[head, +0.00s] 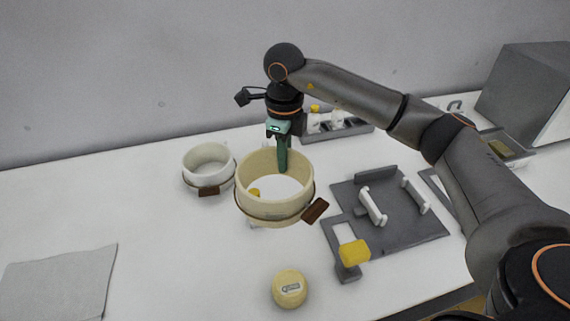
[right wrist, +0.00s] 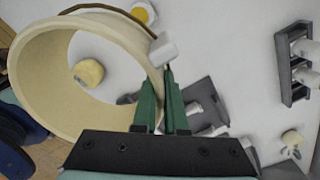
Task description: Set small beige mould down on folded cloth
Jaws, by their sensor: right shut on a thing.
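The small beige mould (head: 268,206) is an open ring with a dark band and a brown tab, held in the air over the middle of the table. My right gripper (head: 282,163) points down and is shut on its far wall. In the right wrist view, the green fingers (right wrist: 166,105) pinch the wall of the mould (right wrist: 42,72), which fills the upper left. The folded cloth (head: 60,284) lies flat and bare at the table's left front, well apart from the mould. My left gripper is in neither view.
A white mould (head: 208,164) with a similar band stands left of the held one. A round pale-yellow piece (head: 289,288) sits in front. A grey tray with white handles (head: 400,232) and a yellow-topped block (head: 354,252) are right. White table lies clear between cloth and mould.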

